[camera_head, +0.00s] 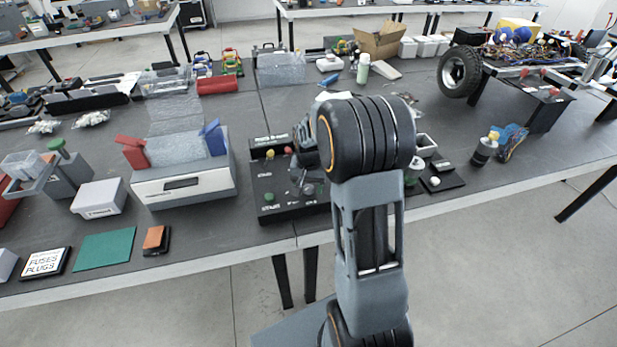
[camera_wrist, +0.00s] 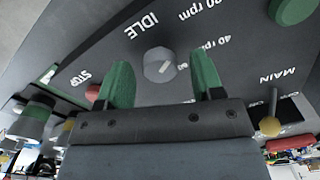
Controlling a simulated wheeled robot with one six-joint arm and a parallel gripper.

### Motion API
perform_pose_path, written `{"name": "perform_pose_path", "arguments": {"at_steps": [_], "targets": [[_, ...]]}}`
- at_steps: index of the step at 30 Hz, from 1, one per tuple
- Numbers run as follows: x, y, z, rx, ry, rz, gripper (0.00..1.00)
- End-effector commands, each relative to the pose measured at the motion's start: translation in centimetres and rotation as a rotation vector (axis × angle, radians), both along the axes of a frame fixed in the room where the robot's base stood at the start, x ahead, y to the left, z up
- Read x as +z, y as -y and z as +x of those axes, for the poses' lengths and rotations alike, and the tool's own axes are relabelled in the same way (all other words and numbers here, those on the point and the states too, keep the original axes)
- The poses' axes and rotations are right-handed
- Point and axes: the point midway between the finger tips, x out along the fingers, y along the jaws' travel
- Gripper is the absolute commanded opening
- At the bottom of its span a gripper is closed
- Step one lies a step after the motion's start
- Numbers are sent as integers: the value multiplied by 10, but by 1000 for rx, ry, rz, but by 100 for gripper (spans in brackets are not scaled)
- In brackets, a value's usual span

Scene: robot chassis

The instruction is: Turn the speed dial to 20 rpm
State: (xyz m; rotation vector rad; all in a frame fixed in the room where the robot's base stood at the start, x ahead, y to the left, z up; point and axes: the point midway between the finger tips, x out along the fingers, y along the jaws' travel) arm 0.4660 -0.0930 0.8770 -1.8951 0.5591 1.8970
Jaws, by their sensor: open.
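The speed dial (camera_wrist: 160,64) is a grey round knob on a dark panel in the wrist view. It has a small pale mark; which setting the mark indicates is unclear. White IDLE, a partly cut-off rpm label and 40 rpm are printed around it. My gripper (camera_wrist: 164,82) is open, with green fingertips left and right of the dial in the picture. I see gaps between fingertips and dial, and cannot tell whether they reach its depth. In the head view the dark control panel (camera_head: 259,180) is partly behind my arm, with my gripper (camera_head: 302,178) above it.
Near the dial are a red button (camera_wrist: 93,92), a large green button (camera_wrist: 290,12) and a yellow-tipped switch (camera_wrist: 270,125) by the MAIN label. A grey and white machine (camera_head: 187,185) stands left of the panel. Small containers stand right of my arm.

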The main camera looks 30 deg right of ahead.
Motion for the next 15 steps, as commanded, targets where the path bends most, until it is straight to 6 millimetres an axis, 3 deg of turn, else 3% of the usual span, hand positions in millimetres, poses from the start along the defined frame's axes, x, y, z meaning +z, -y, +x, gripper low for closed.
{"name": "perform_pose_path", "arguments": {"at_steps": [5,15], "targets": [[23,0,1,0,6,-2,61],[92,0,1,0,6,-2,61]]}}
